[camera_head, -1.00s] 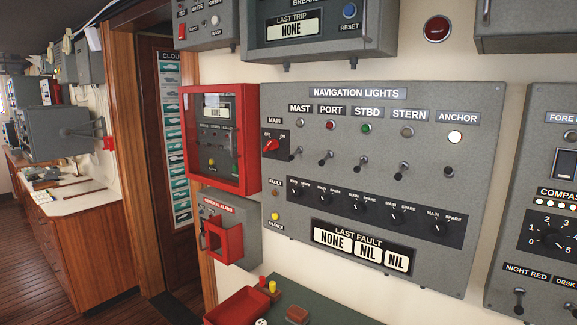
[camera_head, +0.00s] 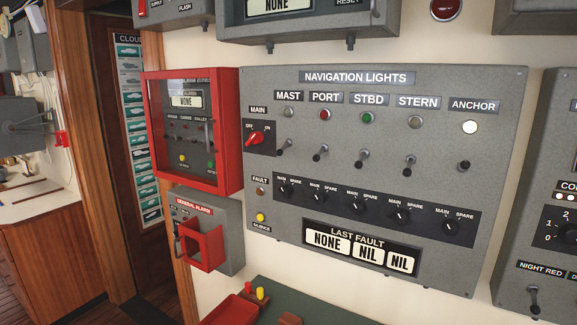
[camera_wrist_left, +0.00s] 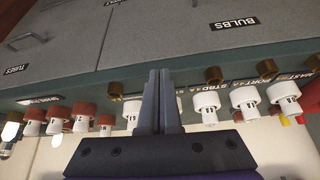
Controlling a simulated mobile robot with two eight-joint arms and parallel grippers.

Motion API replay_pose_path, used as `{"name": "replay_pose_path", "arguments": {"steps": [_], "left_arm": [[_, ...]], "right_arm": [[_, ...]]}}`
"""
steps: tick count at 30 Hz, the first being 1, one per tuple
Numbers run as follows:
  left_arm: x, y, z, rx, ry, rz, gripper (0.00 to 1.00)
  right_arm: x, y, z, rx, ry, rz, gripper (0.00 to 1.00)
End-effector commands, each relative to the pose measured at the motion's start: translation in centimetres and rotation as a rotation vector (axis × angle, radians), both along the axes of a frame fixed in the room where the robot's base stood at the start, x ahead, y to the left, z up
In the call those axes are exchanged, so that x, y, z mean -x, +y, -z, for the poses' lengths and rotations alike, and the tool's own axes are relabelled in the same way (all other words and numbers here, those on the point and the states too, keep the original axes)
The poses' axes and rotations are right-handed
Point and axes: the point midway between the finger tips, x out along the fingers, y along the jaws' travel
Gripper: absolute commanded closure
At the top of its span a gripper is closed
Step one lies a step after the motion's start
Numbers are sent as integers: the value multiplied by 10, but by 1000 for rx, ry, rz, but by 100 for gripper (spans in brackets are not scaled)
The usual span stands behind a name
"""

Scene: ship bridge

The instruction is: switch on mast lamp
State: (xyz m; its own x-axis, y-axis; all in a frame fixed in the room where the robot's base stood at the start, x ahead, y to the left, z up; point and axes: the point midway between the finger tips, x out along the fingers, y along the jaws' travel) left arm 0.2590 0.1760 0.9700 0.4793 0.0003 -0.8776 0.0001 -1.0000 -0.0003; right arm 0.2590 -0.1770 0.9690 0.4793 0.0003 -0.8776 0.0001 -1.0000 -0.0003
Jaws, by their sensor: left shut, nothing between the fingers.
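The grey navigation lights panel (camera_head: 350,218) fills the middle of the head view. At its left end, under the MAST label (camera_head: 287,96), are a dull grey mast lamp (camera_head: 289,111) and a small mast toggle (camera_head: 285,147), whose lever slants down-left. The red MAIN rotary switch (camera_head: 255,138) is left of the toggle; I cannot tell its setting. Neither gripper shows in the head view. In the left wrist view my left gripper (camera_wrist_left: 161,72) is shut and empty, its fingers in front of a row of white and red-brown capped parts (camera_wrist_left: 205,103).
The anchor lamp (camera_head: 470,127) looks bright white. A red-framed box (camera_head: 233,130) and general alarm box (camera_head: 237,240) flank the panel's left side. A red tray (camera_head: 232,310) sits below. The wrist view shows a grey lidded surface (camera_wrist_left: 120,45) labelled BULBS and TUBES.

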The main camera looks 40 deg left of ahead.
Motion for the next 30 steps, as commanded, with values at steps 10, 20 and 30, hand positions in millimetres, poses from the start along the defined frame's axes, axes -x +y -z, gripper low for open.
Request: {"name": "replay_pose_path", "arguments": {"steps": [10,20,30], "left_arm": [[-18,47,-13,-205,44,-42,100],[-99,200,-130,-980,81,-245,100],[-204,243,-305,-1798,-139,-430,100]], "right_arm": [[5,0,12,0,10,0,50],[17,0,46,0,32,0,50],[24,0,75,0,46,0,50]]}}
